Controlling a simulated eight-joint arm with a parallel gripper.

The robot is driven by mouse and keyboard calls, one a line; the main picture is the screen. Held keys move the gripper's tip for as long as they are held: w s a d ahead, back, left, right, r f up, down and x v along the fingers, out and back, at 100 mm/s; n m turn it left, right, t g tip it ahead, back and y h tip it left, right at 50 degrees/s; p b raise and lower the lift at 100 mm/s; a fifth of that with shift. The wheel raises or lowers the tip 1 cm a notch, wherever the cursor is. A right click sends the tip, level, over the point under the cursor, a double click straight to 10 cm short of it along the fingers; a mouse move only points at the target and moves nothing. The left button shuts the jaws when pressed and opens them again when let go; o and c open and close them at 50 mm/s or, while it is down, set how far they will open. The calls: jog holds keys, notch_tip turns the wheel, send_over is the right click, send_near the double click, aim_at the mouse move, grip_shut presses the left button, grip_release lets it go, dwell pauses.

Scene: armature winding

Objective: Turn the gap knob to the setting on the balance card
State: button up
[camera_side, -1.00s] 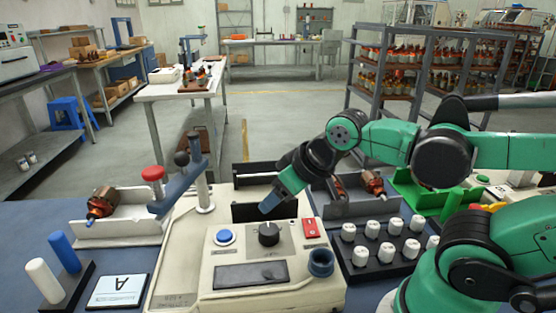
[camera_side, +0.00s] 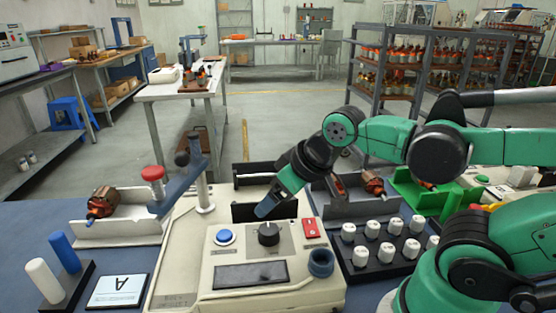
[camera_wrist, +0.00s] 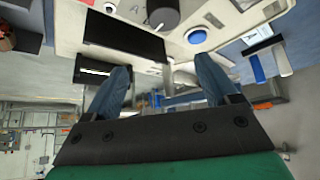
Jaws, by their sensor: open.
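The gap knob is most likely the black round knob (camera_side: 268,232) on the beige machine's top panel.
A blue button (camera_side: 224,236) and a red switch (camera_side: 310,228) flank the knob.

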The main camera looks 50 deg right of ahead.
aim_at(269, 228)
jog(key=n+g, duration=0.1)
jog(key=g, duration=0.1)
jog(key=w+n+g, duration=0.1)
jog(key=n, duration=0.1)
jog(key=shift+a+g, duration=0.15)
jog(key=shift+g, duration=0.25)
jog(key=n+g, duration=0.2)
jog(key=f+n+g, duration=0.1)
jog(key=shift+w+a+y, duration=0.15)
jog(key=shift+w+y, duration=0.15)
jog(key=shift+w, duration=0.1)
jog(key=shift+s+a+f, duration=0.1)
jog(key=shift+a+f, duration=0.05)
jog(key=shift+f, duration=2.6)
jog(key=shift+c, duration=0.2)
grip_shut()
